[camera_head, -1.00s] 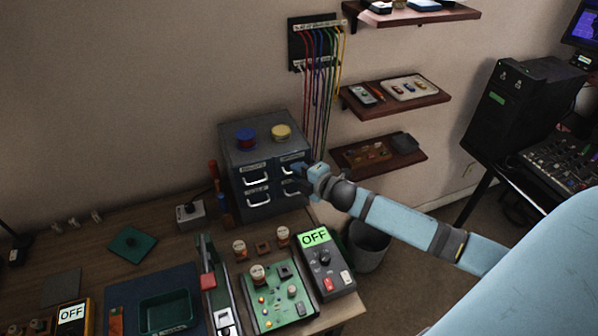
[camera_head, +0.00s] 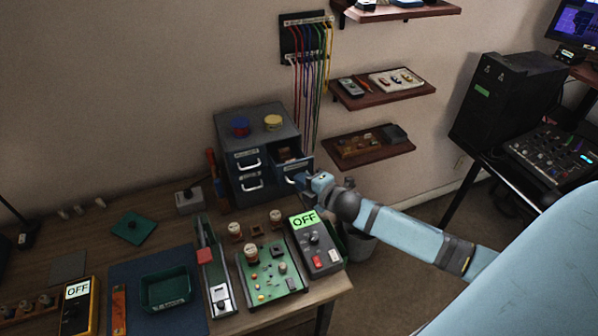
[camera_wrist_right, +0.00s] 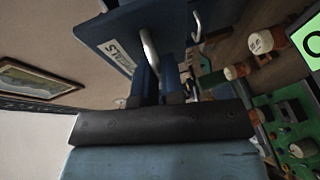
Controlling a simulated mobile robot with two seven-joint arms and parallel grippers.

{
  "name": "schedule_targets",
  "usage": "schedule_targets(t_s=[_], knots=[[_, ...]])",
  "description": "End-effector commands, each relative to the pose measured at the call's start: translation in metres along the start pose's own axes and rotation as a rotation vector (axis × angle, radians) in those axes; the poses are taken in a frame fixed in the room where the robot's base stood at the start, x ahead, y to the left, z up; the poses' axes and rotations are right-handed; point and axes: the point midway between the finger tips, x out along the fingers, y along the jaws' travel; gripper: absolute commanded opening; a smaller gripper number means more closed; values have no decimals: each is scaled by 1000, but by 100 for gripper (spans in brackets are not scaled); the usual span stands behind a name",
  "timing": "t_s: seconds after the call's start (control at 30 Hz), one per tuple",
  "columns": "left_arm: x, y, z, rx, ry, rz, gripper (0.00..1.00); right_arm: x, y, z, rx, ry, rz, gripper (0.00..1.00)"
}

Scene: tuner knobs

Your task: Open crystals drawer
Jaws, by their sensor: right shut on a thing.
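The grey-blue drawer cabinet (camera_head: 257,137) stands at the back right of the bench, with labelled drawers and pale handles. Its upper right drawer, the crystals drawer (camera_head: 293,166), is pulled part way out, with small contents showing inside. In the right wrist view, the drawer front (camera_wrist_right: 108,32) has a label partly legible as ending in "ALS". My right gripper (camera_head: 304,180) is at this drawer's front, shut on its handle (camera_wrist_right: 149,52). The fingers (camera_wrist_right: 160,82) show at the handle in the wrist view. My left gripper is not in view.
Wall shelves (camera_head: 368,147) and a bin (camera_head: 359,246) are to the right.

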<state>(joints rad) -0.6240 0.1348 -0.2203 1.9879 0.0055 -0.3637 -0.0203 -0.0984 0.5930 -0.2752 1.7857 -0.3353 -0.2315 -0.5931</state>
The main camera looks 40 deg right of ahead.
Motion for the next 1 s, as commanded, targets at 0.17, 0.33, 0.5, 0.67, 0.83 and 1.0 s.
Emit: schedule_targets(t_s=[0.17, 0.33, 0.5, 0.67, 0.83, 1.0], knots=[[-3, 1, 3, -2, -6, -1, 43, -4, 1, -2, -2, -1, 4, 0], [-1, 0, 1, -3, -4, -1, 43, -4, 1, -1, -2, -1, 5, 0], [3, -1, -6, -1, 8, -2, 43, -4, 1, -2, -2, 0, 4, 18], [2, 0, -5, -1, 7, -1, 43, -4, 1, -2, -1, 0, 4, 18], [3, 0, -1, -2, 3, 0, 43, -16, -1, -1, -2, 0, 3, 18], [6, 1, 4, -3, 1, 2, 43, -46, -3, -2, -2, 1, 2, 18]])
